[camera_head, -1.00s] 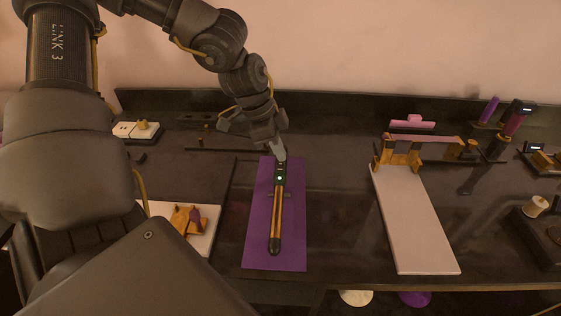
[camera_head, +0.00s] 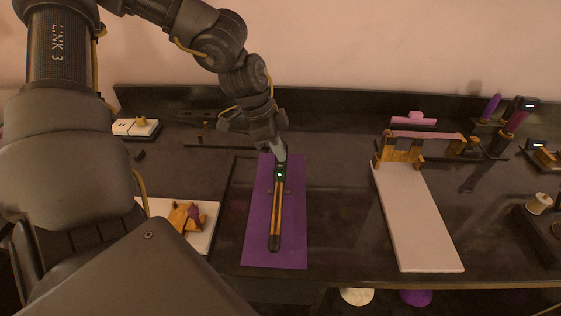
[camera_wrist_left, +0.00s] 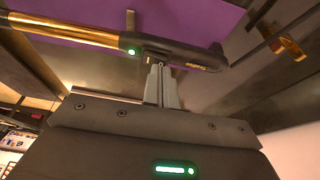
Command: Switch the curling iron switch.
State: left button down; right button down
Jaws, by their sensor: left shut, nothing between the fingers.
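The curling iron (camera_head: 275,215) lies on a purple mat (camera_head: 256,240), its black and gold barrel toward the front edge and its black handle at the far end. A green light glows on it; the iron also shows in the left wrist view (camera_wrist_left: 185,52). My left gripper (camera_head: 279,156) is shut and empty, pointing down at the handle end. In the left wrist view its fingertips (camera_wrist_left: 157,66) are at the handle close beside the green light; I cannot tell whether they press on it. The switch itself is hidden or too small to make out. My right gripper is not in view.
A white board (camera_head: 420,225) with a gold and pink stand (camera_head: 402,150) lies to the right. Dark counter shows between the mat and the white board.

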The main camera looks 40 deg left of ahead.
pick_arm(q)
jog(key=shift+f, duration=0.2)
jog(key=shift+r, duration=0.1)
jog(key=shift+r+p, duration=2.05)
jog(key=shift+r, duration=1.4)
